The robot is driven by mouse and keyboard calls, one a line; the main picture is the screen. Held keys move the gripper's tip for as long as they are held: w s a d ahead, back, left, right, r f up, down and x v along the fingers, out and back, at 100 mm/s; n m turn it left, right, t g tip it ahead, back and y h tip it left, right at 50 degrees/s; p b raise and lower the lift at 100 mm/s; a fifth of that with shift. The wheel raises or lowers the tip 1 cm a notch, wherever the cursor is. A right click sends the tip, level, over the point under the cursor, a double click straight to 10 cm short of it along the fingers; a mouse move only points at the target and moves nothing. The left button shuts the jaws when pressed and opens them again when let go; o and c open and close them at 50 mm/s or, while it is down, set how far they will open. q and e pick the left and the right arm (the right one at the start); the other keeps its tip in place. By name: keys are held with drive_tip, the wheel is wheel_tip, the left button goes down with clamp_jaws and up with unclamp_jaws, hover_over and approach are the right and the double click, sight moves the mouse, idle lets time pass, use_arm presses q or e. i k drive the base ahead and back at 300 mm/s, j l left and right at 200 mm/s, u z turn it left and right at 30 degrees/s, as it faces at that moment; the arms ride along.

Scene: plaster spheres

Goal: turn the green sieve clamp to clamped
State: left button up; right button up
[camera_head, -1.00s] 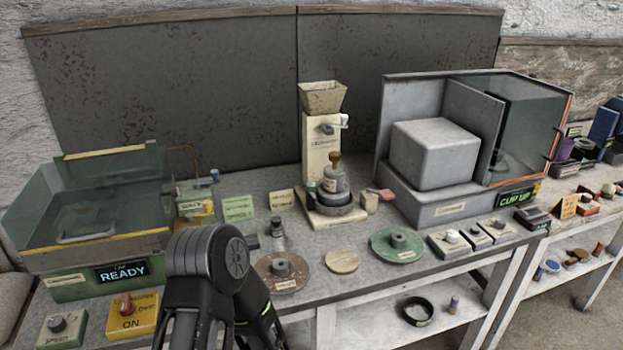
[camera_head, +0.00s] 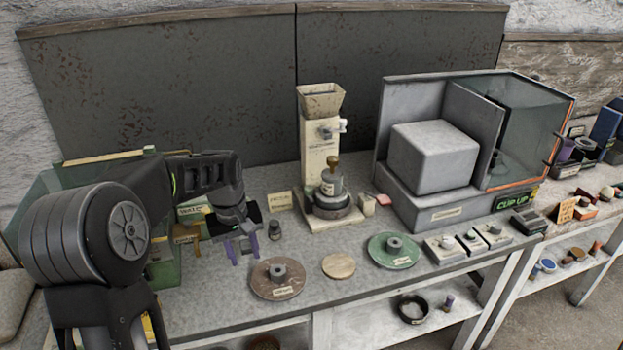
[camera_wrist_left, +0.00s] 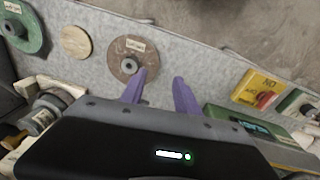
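A green round disc (camera_head: 396,249) with a grey central knob and a pale label lies flat on the bench, right of the middle. It is the green round part I can make out best; its label is too small to read, so I cannot tell whether it is the sieve clamp. It also shows at the upper left of the left wrist view (camera_wrist_left: 22,28). My left gripper (camera_head: 242,250) points down with two purple fingers apart and nothing between them, left of the disc. In the left wrist view the fingers (camera_wrist_left: 160,80) are apart and empty. My right gripper is not in view.
A red-brown disc (camera_head: 277,278) lies nearest my left gripper, with a wooden disc (camera_head: 339,265) beside it. A hopper mill (camera_head: 321,140) stands behind. A green-framed machine at left is mostly hidden by my arm. A yellow switch box (camera_wrist_left: 258,88) shows in the left wrist view.

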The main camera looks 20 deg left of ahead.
sight(309, 189)
drive_tip(key=i, duration=1.35)
